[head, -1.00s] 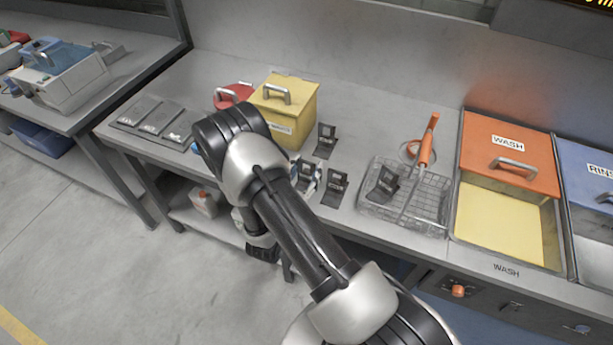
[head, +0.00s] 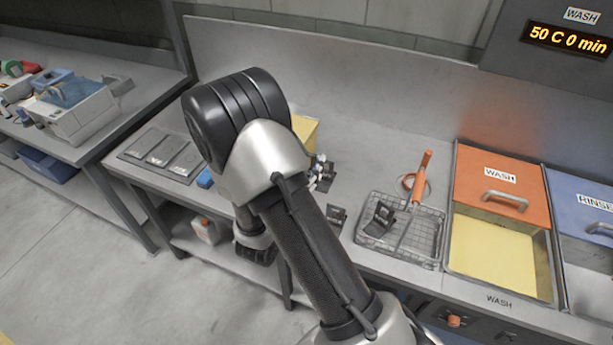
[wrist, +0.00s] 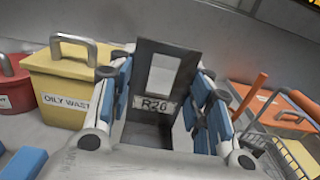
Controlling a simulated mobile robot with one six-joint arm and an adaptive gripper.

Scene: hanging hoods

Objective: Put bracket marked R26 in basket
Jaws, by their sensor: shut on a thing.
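My gripper (wrist: 168,112) is shut on a dark bracket (wrist: 150,62) with a square window. Its label reads like R26, though the last character is blurred. The blue-padded fingers stand on both sides of it. In the head view my gripper (head: 322,174) is partly hidden behind my arm, left of the basket. The wire basket (head: 440,228) sits on the bench and has a long orange handle. A dark bracket (head: 379,218) is in it. The basket also shows at the right of the wrist view (wrist: 290,155). Another dark bracket (head: 337,217) lies on the bench left of the basket.
A yellow oily waste bin (wrist: 62,90) and a red container (wrist: 14,88) stand left of the gripper. Right of the basket are the orange-lidded wash tank (head: 498,190) and the blue rinse tank (head: 585,205). Flat dark plates (head: 160,152) lie at the bench's left.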

